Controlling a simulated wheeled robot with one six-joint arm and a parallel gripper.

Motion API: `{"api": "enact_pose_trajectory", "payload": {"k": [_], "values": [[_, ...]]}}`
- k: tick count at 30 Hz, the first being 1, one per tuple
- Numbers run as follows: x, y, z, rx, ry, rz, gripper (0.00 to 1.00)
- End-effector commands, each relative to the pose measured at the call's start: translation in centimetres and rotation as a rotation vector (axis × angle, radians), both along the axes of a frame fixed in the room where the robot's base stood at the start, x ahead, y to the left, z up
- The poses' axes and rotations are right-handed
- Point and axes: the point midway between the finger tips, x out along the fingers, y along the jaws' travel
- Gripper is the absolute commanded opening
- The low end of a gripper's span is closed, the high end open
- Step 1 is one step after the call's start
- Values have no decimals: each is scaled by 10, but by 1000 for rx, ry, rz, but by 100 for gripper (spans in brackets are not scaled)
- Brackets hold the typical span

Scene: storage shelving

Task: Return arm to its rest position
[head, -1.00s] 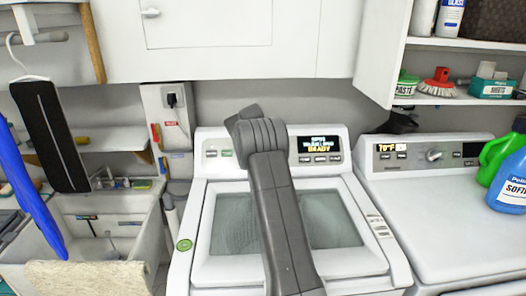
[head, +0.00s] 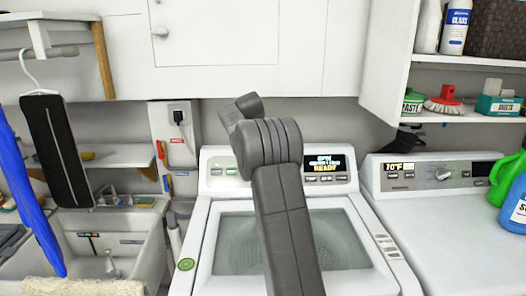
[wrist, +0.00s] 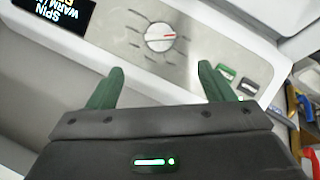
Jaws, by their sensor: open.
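My grey arm (head: 283,215) rises in front of the top-loading washer (head: 354,288) in the head view, bent at a joint near the washer's control panel. My gripper is hidden in the head view. In the wrist view my gripper (wrist: 160,88) has two green fingers spread wide apart with nothing between them. Beyond the fingers is the washer's panel, with a round dial (wrist: 160,37) and a lit display (wrist: 62,12). The fingers appear apart from the dial.
A second white machine (head: 440,225) stands at right, with a green jug (head: 503,178) and a blue bottle (head: 514,200) on it. An open shelf (head: 470,118) hangs above. At left are a sink (head: 138,262) and a hanging black item (head: 57,150). White cabinets (head: 290,50) line the wall.

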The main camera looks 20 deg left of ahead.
Motion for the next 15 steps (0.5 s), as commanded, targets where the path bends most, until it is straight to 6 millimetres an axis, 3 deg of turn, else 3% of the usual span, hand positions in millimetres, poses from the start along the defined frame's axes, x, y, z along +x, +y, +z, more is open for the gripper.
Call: {"api": "enact_pose_trajectory", "payload": {"k": [8,15], "values": [[4,0,-6,-1,1,0,75],[24,1,-40,-2,2,-1,75]]}}
